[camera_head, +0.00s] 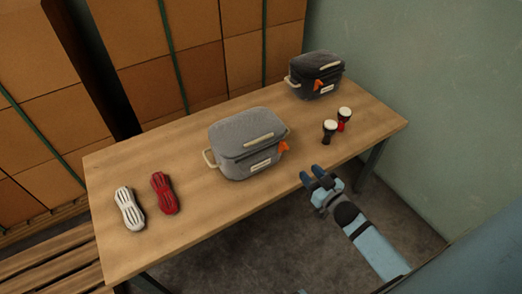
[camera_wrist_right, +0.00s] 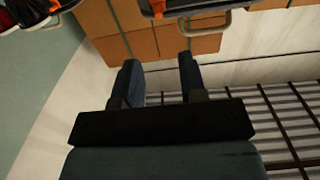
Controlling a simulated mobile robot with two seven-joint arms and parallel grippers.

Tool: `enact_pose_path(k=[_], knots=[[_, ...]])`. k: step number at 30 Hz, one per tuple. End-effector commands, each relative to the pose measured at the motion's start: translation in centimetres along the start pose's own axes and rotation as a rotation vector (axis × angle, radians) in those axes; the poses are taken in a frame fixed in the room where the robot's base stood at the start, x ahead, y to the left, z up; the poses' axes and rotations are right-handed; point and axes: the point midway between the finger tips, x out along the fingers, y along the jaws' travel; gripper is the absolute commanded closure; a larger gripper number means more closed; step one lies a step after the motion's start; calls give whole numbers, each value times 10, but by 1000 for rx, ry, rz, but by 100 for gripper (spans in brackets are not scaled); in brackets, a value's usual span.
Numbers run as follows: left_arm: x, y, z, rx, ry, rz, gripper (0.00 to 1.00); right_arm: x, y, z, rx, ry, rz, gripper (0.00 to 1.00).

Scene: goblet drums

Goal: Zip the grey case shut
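The grey case (camera_head: 238,160) stands at the middle of the table, its lid down over the body. An orange zip pull (camera_head: 284,147) hangs at its right front corner. Whether the seam is zipped cannot be made out. My right gripper (camera_head: 316,172) is off the table's front edge, right of the grey case and apart from it. The right wrist view shows its two fingers (camera_wrist_right: 158,75) spread with nothing between them. My left gripper is in neither view.
The table (camera_head: 205,215) also holds a darker case (camera_head: 313,75) at the back right, two goblet drums (camera_head: 335,122) near the right front, a white shaker-like item (camera_head: 129,210) and a red one (camera_head: 164,193) at left. Stacked boxes (camera_head: 190,50) stand behind; a wall (camera_head: 430,90) is at right.

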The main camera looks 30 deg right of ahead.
Motion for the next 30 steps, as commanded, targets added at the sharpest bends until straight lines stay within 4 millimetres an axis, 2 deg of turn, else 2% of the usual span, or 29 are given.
enact_pose_path(k=[5,18,24,30], knots=[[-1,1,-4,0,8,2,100,20,0,-1,1,4,-1,62],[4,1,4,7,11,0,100,109,0,-1,-1,3,-1,62],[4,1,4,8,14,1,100,131,0,0,0,0,0,62],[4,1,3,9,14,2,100,137,0,-1,0,0,0,62]])
